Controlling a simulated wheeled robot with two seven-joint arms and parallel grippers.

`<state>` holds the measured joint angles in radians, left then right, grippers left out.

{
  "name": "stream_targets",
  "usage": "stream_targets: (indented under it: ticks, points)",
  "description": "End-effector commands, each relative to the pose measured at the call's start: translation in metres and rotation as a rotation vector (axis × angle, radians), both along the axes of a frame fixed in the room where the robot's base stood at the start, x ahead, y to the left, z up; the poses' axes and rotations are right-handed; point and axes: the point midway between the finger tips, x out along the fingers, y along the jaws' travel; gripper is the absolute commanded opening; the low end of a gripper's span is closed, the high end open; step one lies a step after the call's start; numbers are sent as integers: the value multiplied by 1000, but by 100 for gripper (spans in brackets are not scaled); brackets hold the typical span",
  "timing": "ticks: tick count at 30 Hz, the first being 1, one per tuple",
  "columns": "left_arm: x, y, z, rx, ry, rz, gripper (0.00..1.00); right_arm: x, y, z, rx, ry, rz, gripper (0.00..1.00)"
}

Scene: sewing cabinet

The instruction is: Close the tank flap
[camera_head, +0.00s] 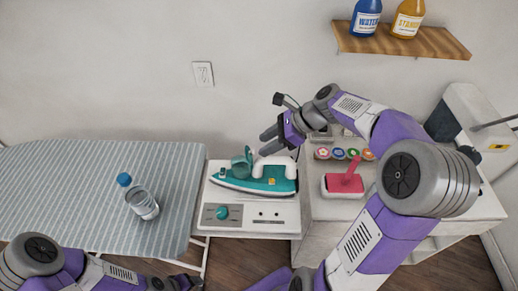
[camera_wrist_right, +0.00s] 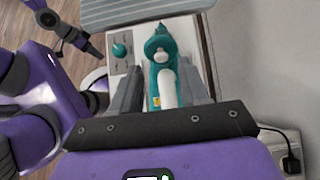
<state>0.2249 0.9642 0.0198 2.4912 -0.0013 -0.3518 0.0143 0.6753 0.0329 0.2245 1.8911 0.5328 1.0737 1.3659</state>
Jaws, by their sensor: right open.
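A teal and white steam iron (camera_head: 262,180) lies on the white station with a dial, its tip pointing left. Its teal tank flap (camera_head: 241,164) stands raised near the front of the iron. In the right wrist view the flap (camera_wrist_right: 160,43) shows beyond my fingertips, in front of the white handle (camera_wrist_right: 166,88). My right gripper (camera_head: 268,140) is open and empty, above and behind the iron; its two fingers (camera_wrist_right: 160,80) frame the iron in the wrist view. My left gripper (camera_head: 188,283) is low at the bottom edge, far from the iron, its jaws unclear.
A striped ironing board (camera_head: 70,180) with a water bottle (camera_head: 142,203) is on the left. A pink-handled brush (camera_head: 344,183) and several thread spools (camera_head: 338,154) are on the right cabinet. A wall shelf (camera_head: 400,42) holds two bottles. A wall outlet (camera_head: 203,74) is behind.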

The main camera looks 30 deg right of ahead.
Motion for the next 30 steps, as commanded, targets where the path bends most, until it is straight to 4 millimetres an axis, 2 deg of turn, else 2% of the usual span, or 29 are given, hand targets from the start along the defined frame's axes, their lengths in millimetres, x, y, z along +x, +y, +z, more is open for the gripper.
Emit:
stream_targets:
  ticks: [1, 6, 17, 26, 30]
  points:
    - [0, 0, -4, 0, 0, 0, 63, 3, 5, -8, 1, 2, 2, 45]
    - [0, 0, -8, 0, -1, 0, 63, 10, 17, -21, 1, 1, 0, 45]
    - [0, 0, -9, 0, 0, 0, 63, 13, 21, -24, 0, 1, -1, 45]
    - [0, 0, -9, 0, 0, 0, 63, 12, 21, -24, 0, 0, 0, 0]
    - [0, 0, -9, 0, 0, 0, 63, 12, 21, -24, -1, 1, 0, 0]
